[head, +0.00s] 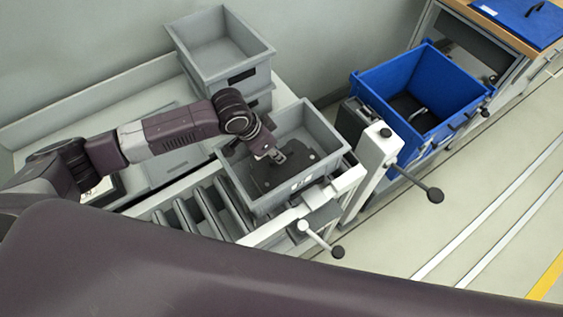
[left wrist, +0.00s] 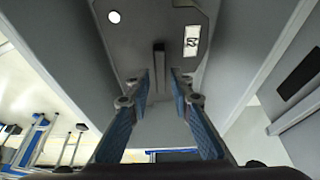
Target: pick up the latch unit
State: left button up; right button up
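A dark flat unit (head: 305,158), which looks like the latch unit, lies on the floor of the grey crate (head: 323,127). In the left wrist view it is a grey panel (left wrist: 135,25) with a narrow upright bar (left wrist: 158,62), a round pale spot and a white label. My left gripper (head: 275,158) reaches down into the crate over this unit. In the left wrist view its fingers (left wrist: 161,82) are apart, one on each side of the bar in the picture. I see no contact with the bar. My right gripper is in neither view.
The crate stands at the end of a roller conveyor (head: 198,212). Stacked grey crates (head: 222,70) stand behind it. A blue bin (head: 455,92) holding a dark item is at the right, past a white post (head: 374,160) with a black-knobbed lever. Open floor lies at the lower right.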

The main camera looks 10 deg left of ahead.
pick_arm(q)
jog(key=shift+x, duration=1.25)
jog(key=shift+c, duration=0.6)
grip_shut()
jog(key=shift+r, duration=0.1)
